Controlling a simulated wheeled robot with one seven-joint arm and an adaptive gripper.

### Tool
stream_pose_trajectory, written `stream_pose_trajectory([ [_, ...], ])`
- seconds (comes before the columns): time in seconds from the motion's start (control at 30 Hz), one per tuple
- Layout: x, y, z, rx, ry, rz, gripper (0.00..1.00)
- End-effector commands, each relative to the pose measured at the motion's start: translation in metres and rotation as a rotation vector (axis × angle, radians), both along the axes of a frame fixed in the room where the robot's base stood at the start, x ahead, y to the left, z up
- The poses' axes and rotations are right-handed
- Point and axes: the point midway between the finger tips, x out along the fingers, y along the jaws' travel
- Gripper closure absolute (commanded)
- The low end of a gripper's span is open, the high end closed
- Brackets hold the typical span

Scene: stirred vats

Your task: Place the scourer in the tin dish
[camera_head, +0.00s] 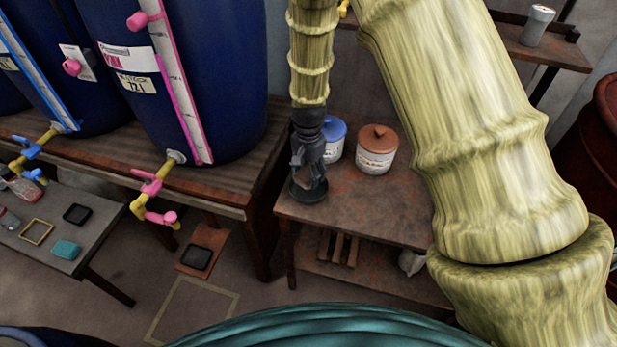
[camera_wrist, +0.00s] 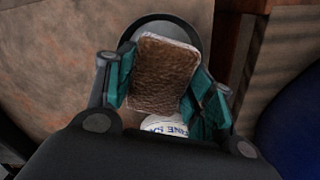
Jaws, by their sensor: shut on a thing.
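My gripper (camera_head: 308,170) is over the left part of the small wooden table. In the wrist view, my gripper (camera_wrist: 165,90) has its teal-padded fingers on either side of a brown, rough-faced scourer (camera_wrist: 162,75) and is shut on it. A round dark grey dish (camera_wrist: 155,20) shows behind and below the scourer, which hides most of it. In the head view, the dish's dark rim (camera_head: 308,195) shows directly under my gripper. The scourer cannot be made out clearly in the head view. I cannot tell whether it touches the dish.
A blue-lidded white tub (camera_head: 334,138) stands close behind my gripper, and a brown-lidded jar (camera_head: 377,150) stands to its right. The front right of the table (camera_head: 385,210) is clear. Blue vats (camera_head: 180,70) with pink and yellow taps stand on the left bench.

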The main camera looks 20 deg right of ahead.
Motion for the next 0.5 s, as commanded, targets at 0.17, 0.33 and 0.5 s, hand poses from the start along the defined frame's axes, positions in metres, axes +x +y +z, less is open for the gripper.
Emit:
stream_pose_trajectory([
  [0.17,0.001,0.0,-0.006,0.0,0.001,0.0,0.66],
  [0.33,0.0,0.0,-0.021,0.001,0.003,-0.001,0.66],
  [0.5,0.0,0.0,-0.034,0.001,0.003,-0.001,0.66],
])
